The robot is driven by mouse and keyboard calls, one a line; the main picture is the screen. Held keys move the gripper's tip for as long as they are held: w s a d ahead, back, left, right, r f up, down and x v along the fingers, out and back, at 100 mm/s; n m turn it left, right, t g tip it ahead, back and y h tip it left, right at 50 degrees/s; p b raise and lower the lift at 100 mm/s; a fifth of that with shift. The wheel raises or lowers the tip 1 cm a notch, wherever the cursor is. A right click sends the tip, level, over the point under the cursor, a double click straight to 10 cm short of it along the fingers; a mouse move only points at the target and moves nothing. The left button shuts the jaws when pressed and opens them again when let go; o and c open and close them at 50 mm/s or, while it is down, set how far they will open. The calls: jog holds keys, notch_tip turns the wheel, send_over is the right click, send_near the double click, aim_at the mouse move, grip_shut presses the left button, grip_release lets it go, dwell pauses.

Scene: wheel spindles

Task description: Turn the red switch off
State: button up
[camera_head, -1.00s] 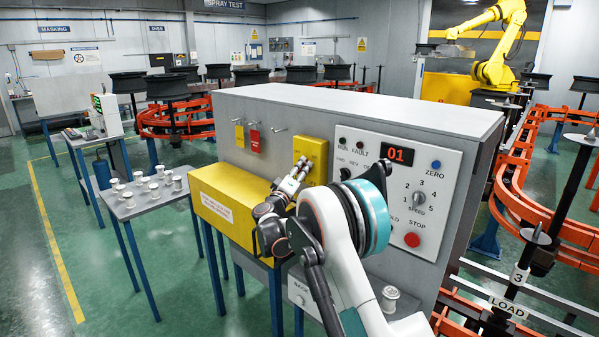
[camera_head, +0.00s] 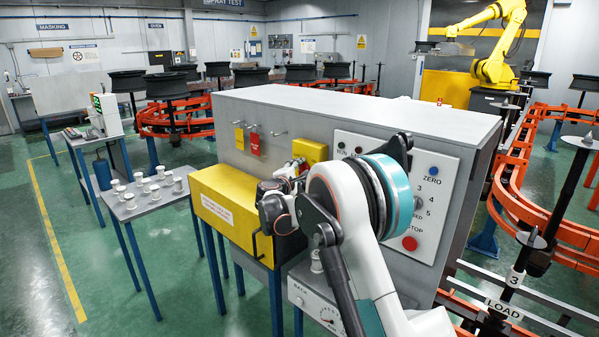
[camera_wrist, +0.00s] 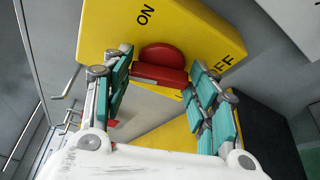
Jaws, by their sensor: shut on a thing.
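The red switch (camera_wrist: 160,68) sits on a yellow box (camera_wrist: 200,28) marked ON and OFF in the wrist view. It has a round red base and a straight handle bar. My gripper (camera_wrist: 165,78) has its teal-padded fingers on either side of the bar and is shut on it. The bar lies nearly level in the wrist picture, between the two labels. In the head view the yellow box (camera_head: 312,150) shows on the grey cabinet's front, and my gripper (camera_head: 292,170) is at its lower part. My arm and gripper mostly hide the switch there.
A yellow guard box (camera_head: 225,200) juts out below and left of the switch. Hooks with yellow and red tags (camera_head: 255,143) are on the cabinet (camera_head: 350,112) to the left. A control panel (camera_head: 437,220) with buttons and a dial is to the right, partly behind my arm.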

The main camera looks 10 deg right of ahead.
jog(key=n, duration=0.1)
jog(key=n+g+p, duration=0.1)
jog(key=n+g, duration=0.1)
jog(key=n, duration=0.1)
jog(key=shift+w+a+r, duration=0.1)
jog(key=shift+r, duration=0.15)
dwell(0.6)
jog(key=o, duration=1.1)
jog(key=shift+c, duration=0.2)
jog(key=v, duration=1.2)
jog(key=shift+w+a, duration=0.1)
jog(key=shift+a, duration=0.05)
